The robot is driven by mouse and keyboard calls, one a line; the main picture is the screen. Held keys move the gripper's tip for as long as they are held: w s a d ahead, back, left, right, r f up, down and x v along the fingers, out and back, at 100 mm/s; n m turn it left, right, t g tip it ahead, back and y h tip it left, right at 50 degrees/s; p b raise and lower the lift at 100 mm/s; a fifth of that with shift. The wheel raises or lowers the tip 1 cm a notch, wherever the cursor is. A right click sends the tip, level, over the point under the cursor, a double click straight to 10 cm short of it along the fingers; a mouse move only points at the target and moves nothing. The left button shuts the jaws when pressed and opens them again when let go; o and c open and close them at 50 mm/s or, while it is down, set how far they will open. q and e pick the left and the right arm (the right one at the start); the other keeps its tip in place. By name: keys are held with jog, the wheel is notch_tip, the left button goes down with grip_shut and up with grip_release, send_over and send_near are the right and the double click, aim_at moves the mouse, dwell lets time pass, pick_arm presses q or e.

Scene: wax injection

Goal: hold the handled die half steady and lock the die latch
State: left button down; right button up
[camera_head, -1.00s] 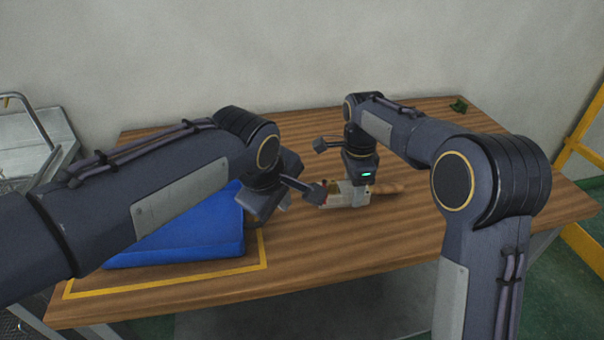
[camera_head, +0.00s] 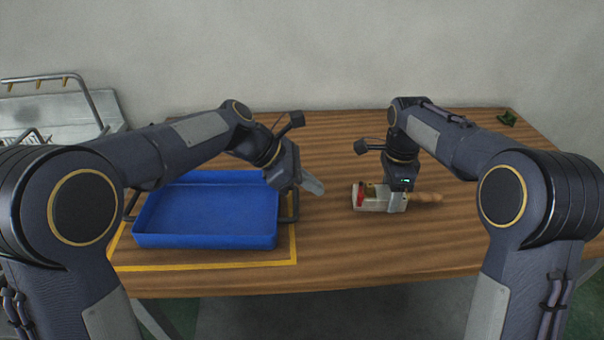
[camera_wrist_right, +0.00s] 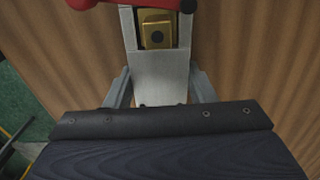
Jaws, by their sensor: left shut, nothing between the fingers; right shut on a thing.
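The die (camera_head: 370,203) lies on the wooden table, right of centre, with its wooden handle (camera_head: 425,197) pointing right. A red latch part (camera_head: 360,194) shows at its left end; whether it is locked I cannot tell. In the right wrist view the metal die body (camera_wrist_right: 160,78) has a brass piece (camera_wrist_right: 157,32) in it and the red latch (camera_wrist_right: 95,3) at the top edge. My right gripper (camera_head: 397,205) is shut on the die body from above, one finger on each side. My left gripper (camera_head: 314,186) is shut and empty, left of the die and apart from it.
A blue tray (camera_head: 205,241) stands on the left of the table inside a yellow outline (camera_head: 250,262). A small green object (camera_head: 507,118) lies at the far right corner. A metal cart (camera_head: 60,108) stands at the left. The table between tray and die is clear.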

aim_at(360, 199)
pick_arm(q)
jog(key=x, duration=0.4)
jog(key=shift+w+d, duration=0.1)
jog(key=shift+d, duration=1.15)
jog(key=shift+w+d, duration=0.1)
jog(key=shift+d, duration=0.6)
jog(key=shift+s+d, duration=0.25)
jog(key=shift+d, duration=0.7)
jog(key=shift+s+d, duration=0.1)
jog(key=shift+d, duration=0.1)
pick_arm(e)
jog(key=shift+a, duration=0.15)
